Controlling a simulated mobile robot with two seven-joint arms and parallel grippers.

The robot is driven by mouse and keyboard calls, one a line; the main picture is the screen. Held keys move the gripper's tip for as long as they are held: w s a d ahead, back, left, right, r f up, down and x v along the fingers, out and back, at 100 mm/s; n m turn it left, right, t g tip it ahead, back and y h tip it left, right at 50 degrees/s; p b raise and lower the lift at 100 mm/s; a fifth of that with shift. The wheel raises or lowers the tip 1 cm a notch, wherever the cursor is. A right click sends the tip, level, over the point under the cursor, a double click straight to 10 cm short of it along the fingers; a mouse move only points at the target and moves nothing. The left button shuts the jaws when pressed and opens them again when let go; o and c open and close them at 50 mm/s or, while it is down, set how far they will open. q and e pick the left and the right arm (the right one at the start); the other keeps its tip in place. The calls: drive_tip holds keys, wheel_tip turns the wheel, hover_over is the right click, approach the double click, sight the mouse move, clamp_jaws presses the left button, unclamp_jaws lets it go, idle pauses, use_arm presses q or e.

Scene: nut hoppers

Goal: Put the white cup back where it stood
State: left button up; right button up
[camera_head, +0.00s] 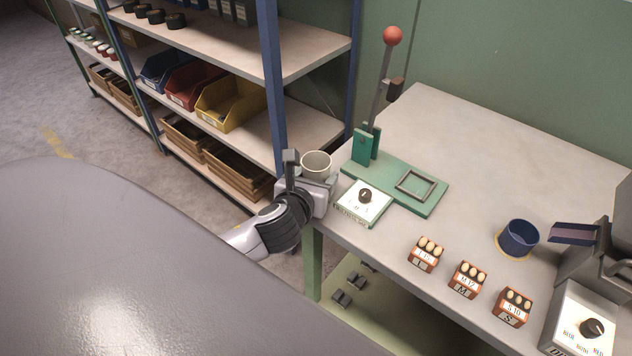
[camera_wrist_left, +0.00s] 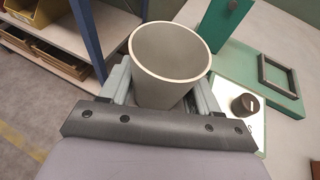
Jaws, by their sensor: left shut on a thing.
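The white cup (camera_head: 316,163) is upright and looks empty, at the left edge of the workbench (camera_head: 437,122). It also shows large in the left wrist view (camera_wrist_left: 168,62), between the two fingers. My left gripper (camera_head: 306,176) is shut on the cup; in the left wrist view its fingers (camera_wrist_left: 160,88) flank the cup's sides. The cup's base is hidden, so I cannot tell whether it touches anything. My right gripper is not in view.
A green lever press (camera_head: 420,203) and a white dial box (camera_head: 361,204) stand just right of the cup. A blue cup (camera_head: 519,237) and small labelled boxes (camera_head: 468,280) stand further right. A blue-post shelf (camera_head: 272,90) with bins stands behind left.

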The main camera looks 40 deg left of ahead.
use_arm(q)
drive_tip(key=shift+f, duration=0.3)
drive_tip(key=shift+f, duration=0.2)
drive_tip(key=o, duration=1.1)
drive_tip(key=shift+c, duration=0.2)
drive_tip(key=shift+r, duration=0.15)
